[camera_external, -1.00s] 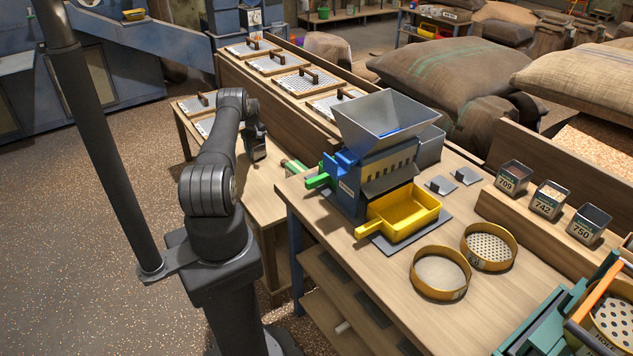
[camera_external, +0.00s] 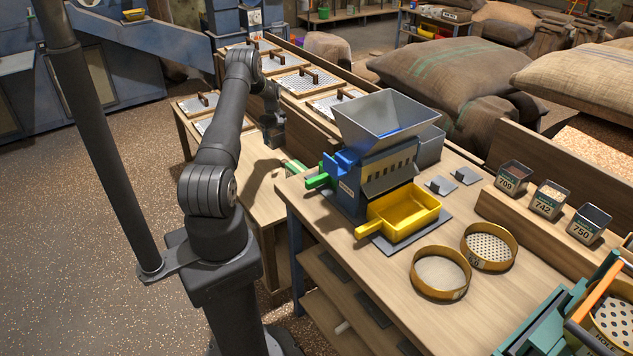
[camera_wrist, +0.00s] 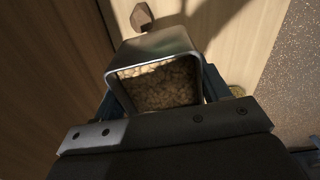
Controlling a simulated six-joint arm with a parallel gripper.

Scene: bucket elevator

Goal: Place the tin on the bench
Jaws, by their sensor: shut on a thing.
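My gripper (camera_external: 272,128) is at the end of my outstretched arm, over the left-hand wooden bench (camera_external: 257,178). In the wrist view my gripper (camera_wrist: 163,88) is shut on a square metal tin (camera_wrist: 153,47), a finger on each side of it. The tin is open at the top and holds pale grains. Wood lies below and beside the tin in that view. I cannot tell whether the tin touches it. The external view does not clearly show the tin, which is hidden by my gripper.
A hopper machine (camera_external: 385,125) with a yellow tray (camera_external: 408,212) stands on the right bench (camera_external: 350,265). Numbered tins (camera_external: 548,199) stand on a raised ledge. Lidded bins (camera_external: 298,82) line the back. A small brown knob (camera_wrist: 141,16) is close to the tin.

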